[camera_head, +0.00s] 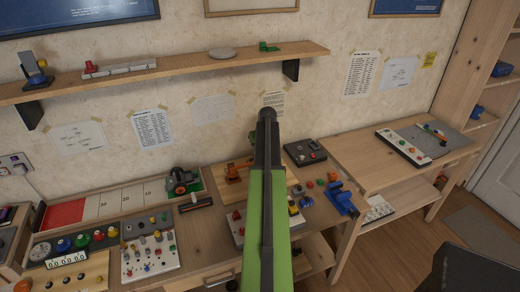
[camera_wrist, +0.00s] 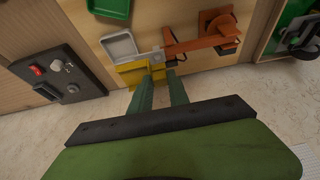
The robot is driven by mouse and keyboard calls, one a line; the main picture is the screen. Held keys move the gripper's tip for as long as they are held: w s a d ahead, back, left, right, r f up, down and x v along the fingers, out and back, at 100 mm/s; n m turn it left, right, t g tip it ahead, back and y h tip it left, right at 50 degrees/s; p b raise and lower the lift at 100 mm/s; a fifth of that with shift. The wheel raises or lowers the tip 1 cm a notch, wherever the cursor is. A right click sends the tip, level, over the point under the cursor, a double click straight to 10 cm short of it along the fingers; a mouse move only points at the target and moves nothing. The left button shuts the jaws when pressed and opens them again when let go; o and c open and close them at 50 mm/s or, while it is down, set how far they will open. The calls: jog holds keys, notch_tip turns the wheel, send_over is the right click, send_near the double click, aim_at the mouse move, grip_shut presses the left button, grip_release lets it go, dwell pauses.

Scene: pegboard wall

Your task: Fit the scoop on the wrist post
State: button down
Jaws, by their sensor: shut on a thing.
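My gripper (camera_wrist: 162,78) shows in the wrist view with its two green fingers close together. It is shut on a yellow piece (camera_wrist: 133,76), which looks like the scoop and is partly hidden by the fingers. An orange jointed toy arm (camera_wrist: 205,45) lies just beyond the fingertips; its near end comes close to the yellow piece. The wrist post is not clearly seen, and I cannot tell whether the yellow piece touches it. In the head view the orange toy arm (camera_head: 235,172) shows left of my own arm, which hides the gripper.
A pale grey tray (camera_wrist: 122,46) and a green tray (camera_wrist: 108,9) are beside the toy arm. A dark control box (camera_wrist: 65,72) is to the left. A green-based device (camera_wrist: 298,38) is to the right. A shelf (camera_head: 170,68) runs above the workbench.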

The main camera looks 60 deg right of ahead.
jog(key=shift+f, duration=0.1)
dwell(0.3)
jog(key=shift+f+b, duration=0.65)
jog(key=shift+b, duration=0.1)
jog(key=shift+f, duration=0.1)
dwell(0.4)
jog(key=shift+f+b, duration=0.4)
jog(key=shift+b, duration=0.1)
jog(key=shift+f, duration=0.25)
dwell(0.4)
jog(key=c, duration=1.2)
grip_release()
jog(key=shift+o, duration=0.3)
jog(key=o, duration=0.4)
